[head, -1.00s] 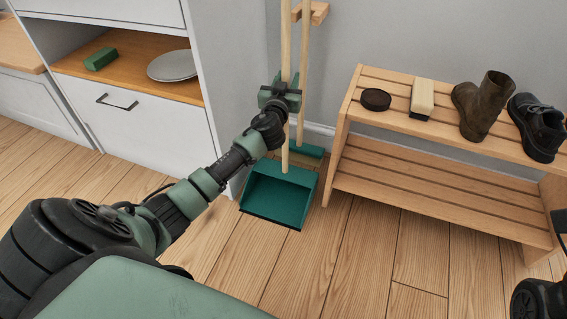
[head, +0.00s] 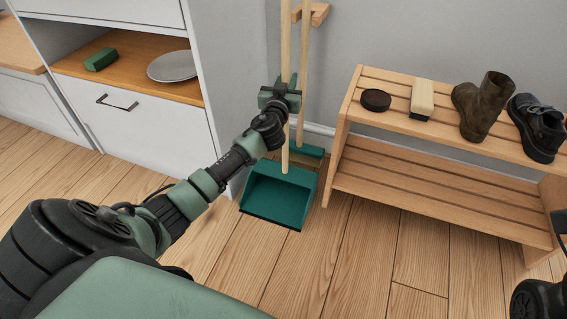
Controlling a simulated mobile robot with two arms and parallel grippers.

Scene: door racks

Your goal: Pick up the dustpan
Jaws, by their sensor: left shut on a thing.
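The dustpan (head: 279,198) is a teal-green scoop with a long pale wooden handle (head: 286,50). It stands upright near the wall, its scoop at floor level, its open side facing me. My left gripper (head: 280,97) is shut on the dustpan's handle, well above the scoop. The fingers are partly hidden by the gripper's own body. My right arm shows only in part at the right edge, and its gripper is outside the view.
A broom (head: 308,151) with a pale handle stands just behind the dustpan. A wooden wall holder (head: 312,13) is above. A white cabinet (head: 150,122) is on the left. The floor in front is clear.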

